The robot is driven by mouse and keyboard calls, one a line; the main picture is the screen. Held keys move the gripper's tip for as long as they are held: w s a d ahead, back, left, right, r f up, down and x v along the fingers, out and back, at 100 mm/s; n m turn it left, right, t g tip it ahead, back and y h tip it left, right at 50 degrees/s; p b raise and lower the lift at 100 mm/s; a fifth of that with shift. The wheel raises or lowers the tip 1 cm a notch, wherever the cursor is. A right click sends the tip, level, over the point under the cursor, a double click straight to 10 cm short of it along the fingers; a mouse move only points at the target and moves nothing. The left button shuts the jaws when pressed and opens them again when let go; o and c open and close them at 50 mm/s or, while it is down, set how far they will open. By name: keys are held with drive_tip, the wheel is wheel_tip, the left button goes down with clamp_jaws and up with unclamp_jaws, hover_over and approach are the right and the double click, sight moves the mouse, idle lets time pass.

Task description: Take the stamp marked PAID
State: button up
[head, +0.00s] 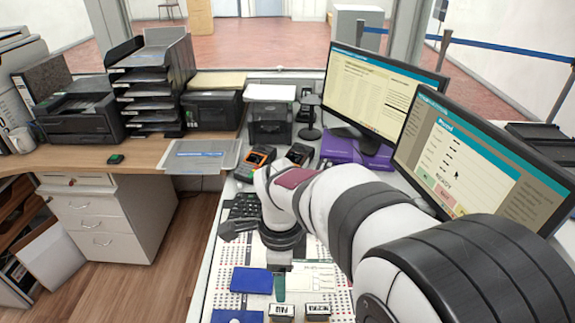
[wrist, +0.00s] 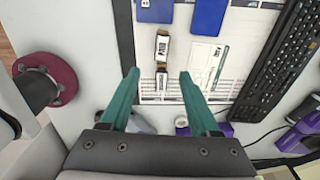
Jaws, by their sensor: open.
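Two small stamps with dark and white tops stand side by side at the bottom edge of the head view. The left stamp (head: 281,311) has a label that seems to read PAID, upside down and small. The right stamp (head: 318,310) has a label I cannot read. In the wrist view, the apparent PAID stamp (wrist: 162,48) is above and beyond the fingertips. The other stamp (wrist: 161,82) appears between them. My gripper (wrist: 158,74) is open and empty, with green fingers, above the counter. In the head view, my arm partly hides it.
Two blue pads (head: 252,280) (head: 237,316) lie left of the stamps. A white form (wrist: 206,62) with a pen lies beside them. A black keyboard (wrist: 275,65) is at the right of the wrist view. Monitors (head: 380,92) stand at the back right.

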sight(281, 310)
drive_tip(key=f, duration=1.5)
drive_tip(key=shift+w+a+f, duration=0.15)
drive_tip(key=shift+w+f, duration=0.05)
drive_tip(key=shift+f, duration=0.2)
clamp_jaws()
